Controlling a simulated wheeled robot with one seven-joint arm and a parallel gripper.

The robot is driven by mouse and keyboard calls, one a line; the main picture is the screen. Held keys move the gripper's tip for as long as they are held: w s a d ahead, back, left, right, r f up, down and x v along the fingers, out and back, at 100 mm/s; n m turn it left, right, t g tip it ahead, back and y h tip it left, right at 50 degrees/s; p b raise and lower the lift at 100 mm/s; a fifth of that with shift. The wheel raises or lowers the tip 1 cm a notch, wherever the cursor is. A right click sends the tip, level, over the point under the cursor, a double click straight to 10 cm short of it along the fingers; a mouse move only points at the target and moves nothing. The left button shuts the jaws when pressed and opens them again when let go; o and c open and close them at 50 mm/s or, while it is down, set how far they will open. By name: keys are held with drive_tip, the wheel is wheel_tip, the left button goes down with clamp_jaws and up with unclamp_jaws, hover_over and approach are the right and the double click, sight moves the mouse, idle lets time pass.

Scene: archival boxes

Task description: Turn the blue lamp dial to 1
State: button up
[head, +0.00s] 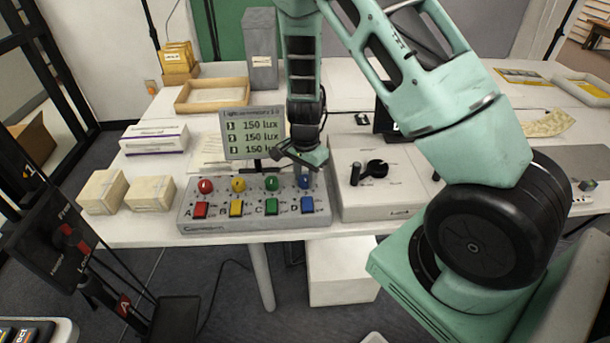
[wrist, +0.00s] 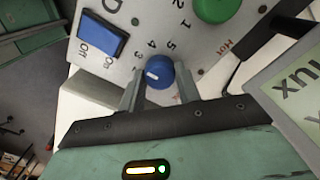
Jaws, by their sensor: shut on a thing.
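The blue lamp dial (wrist: 160,74) is a round knob with a short white mark, seen between my fingers in the wrist view. The mark points toward the left of that picture; several small numbers are printed around the knob, but I cannot tell which one it matches. My gripper (wrist: 159,80) is shut on the dial, one finger on each side. In the head view the blue dial (head: 304,182) is at the right end of the dial row, partly under my gripper (head: 303,160). The grey control box (head: 255,222) sits on the table.
Red (head: 205,186), yellow (head: 239,184) and green (head: 272,183) dials stand to the left, with coloured switches in front. A small screen (head: 252,134) behind reads 150 lux on three rows. A white box with a black handle (head: 381,200) stands close on the right.

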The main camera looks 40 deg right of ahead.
sight(305, 178)
drive_tip(key=n, duration=0.4)
drive_tip(key=shift+b, duration=0.35)
drive_tip(key=n, duration=0.3)
drive_tip(key=shift+n, duration=0.4)
drive_tip(key=n, duration=0.4)
drive_tip(key=shift+n, duration=1.8)
drive_tip(key=o, duration=1)
drive_tip(key=shift+r, duration=0.1)
wheel_tip(305, 178, up, 17)
drive_tip(key=shift+r+b, duration=0.15)
drive_tip(key=shift+b, duration=0.3)
